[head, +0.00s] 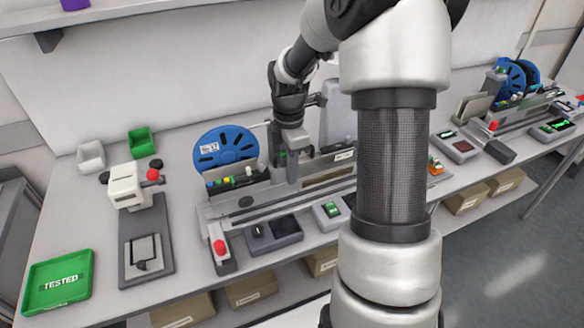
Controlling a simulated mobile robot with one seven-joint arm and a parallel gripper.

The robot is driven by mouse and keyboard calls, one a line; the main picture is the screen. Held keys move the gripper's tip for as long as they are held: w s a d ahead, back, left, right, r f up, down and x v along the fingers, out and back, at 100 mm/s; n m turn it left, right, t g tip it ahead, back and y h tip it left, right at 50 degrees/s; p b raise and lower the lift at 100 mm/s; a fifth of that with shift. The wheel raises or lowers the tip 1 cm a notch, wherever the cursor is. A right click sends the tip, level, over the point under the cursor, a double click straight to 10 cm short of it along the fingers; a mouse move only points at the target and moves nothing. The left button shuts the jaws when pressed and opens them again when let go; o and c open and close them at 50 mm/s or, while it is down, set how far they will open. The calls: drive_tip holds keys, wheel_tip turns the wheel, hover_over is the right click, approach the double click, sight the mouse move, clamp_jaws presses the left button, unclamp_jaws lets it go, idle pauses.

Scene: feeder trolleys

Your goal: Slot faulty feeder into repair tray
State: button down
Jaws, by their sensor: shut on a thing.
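My gripper (292,168) points down at the feeder bench station in the middle of the table. It is shut on a narrow grey piece, which I take to be a feeder; its lower end and the fingertips are hard to tell apart. It is just right of a blue reel (225,150) with a white label, above a long grey rail (260,210). I cannot tell whether the piece touches the rail. No tray marked for repair can be made out; my arm hides part of the table's middle right. A green tray (60,281) reads "TESTED" at the far left.
A white device (128,185) with a red knob stands on a dark base at left. Small white (91,155) and green (140,142) bins stand behind it. A second station with blue reels (518,78) is at right. Cardboard boxes (252,290) sit on the lower shelf.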

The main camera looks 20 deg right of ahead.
drive_tip(key=shift+a, duration=0.6)
drive_tip(key=c, duration=1.5)
unclamp_jaws()
drive_tip(key=shift+c, duration=0.2)
drive_tip(key=shift+r, duration=0.1)
